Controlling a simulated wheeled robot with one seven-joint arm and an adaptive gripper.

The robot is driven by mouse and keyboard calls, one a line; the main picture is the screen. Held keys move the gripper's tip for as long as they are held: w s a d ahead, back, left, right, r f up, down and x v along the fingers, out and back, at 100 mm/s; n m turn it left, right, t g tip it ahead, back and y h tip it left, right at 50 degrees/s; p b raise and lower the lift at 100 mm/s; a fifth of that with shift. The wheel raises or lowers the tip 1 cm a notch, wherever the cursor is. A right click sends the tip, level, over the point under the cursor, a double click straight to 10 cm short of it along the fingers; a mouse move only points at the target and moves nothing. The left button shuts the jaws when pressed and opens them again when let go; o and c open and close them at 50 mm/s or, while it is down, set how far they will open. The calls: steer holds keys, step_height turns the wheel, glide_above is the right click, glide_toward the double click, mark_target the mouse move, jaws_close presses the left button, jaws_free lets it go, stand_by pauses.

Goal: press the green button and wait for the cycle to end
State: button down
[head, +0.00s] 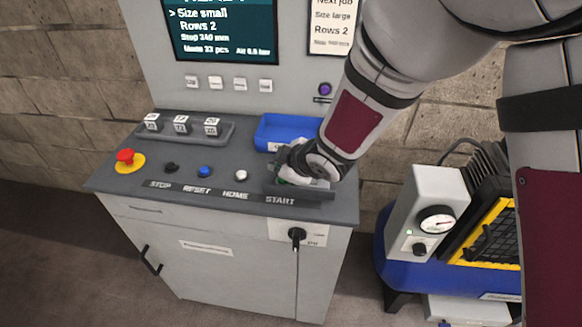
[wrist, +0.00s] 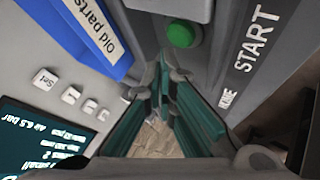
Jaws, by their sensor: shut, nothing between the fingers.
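The green button (wrist: 183,34) is round and sits on the grey console panel beside the word START. In the wrist view it lies just beyond the tips of my gripper (wrist: 166,75). My gripper is shut and empty. I cannot tell whether the tips touch the button. In the head view my gripper (head: 290,178) is low over the right end of the console (head: 215,160), above the START label (head: 280,200), and hides most of the button. The screen (head: 222,30) reads "Size small", "Rows 2".
A red emergency knob (head: 126,157), a black button (head: 171,168), a blue button (head: 204,172) and a white button (head: 241,175) stand left of my gripper. A blue tray (head: 275,130) labelled "Old parts" and a tray of marked cubes (head: 190,132) lie behind. A gauge box (head: 428,215) stands right.

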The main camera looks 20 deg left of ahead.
steer(key=shift+f, duration=0.1)
steer(key=shift+f+b, duration=0.3)
steer(key=shift+f, duration=0.05)
